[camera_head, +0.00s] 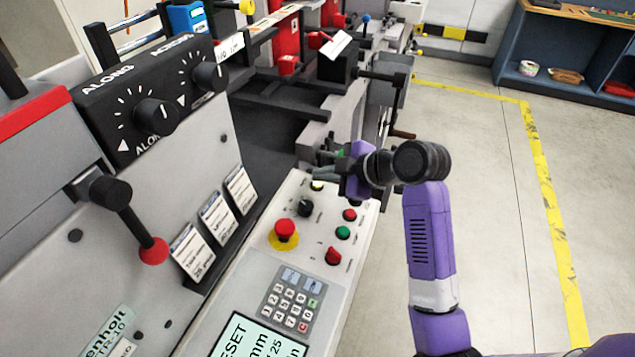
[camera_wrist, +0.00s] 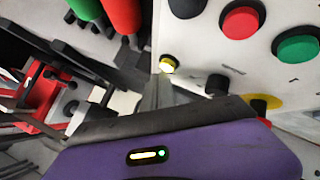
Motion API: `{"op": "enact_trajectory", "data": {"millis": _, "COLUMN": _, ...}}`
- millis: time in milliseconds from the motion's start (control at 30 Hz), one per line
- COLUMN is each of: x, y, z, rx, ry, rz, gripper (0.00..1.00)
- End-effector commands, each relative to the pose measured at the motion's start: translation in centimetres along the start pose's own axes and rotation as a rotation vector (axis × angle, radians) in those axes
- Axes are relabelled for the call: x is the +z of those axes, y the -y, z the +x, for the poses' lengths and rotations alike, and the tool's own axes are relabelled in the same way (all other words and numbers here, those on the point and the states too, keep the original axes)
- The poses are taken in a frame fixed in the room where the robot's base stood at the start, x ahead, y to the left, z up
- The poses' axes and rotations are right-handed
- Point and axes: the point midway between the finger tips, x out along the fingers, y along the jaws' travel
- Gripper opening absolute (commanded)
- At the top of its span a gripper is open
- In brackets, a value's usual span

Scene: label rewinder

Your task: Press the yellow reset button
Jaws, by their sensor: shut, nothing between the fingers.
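The yellow reset button (camera_head: 317,185) is a small lit button at the far end of the pale control panel (camera_head: 312,245). In the wrist view the yellow button (camera_wrist: 168,65) shows near the panel's edge, just beyond the grey fingers. My gripper (camera_head: 326,162) is purple with grey fingers and is shut with nothing in it. In the head view it hangs close to the button, slightly behind it in the picture. I see no clear contact. The button is uncovered in both views.
Near the button are a black selector knob (camera_head: 305,208), a red button (camera_head: 349,215), a green button (camera_head: 343,232) and a red emergency stop (camera_head: 284,229) on a yellow base. A keypad (camera_head: 290,300) lies closer. Machine parts crowd the left; the floor at right is clear.

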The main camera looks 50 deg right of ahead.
Motion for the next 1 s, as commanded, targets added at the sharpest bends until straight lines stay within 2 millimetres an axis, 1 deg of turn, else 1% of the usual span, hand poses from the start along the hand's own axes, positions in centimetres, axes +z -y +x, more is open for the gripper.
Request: {"op": "enact_trajectory", "data": {"millis": 1000, "x": 0.50, "y": 0.52, "z": 0.68, "rx": -0.001, "ry": 0.000, "rz": 0.000, "gripper": 0.00}}
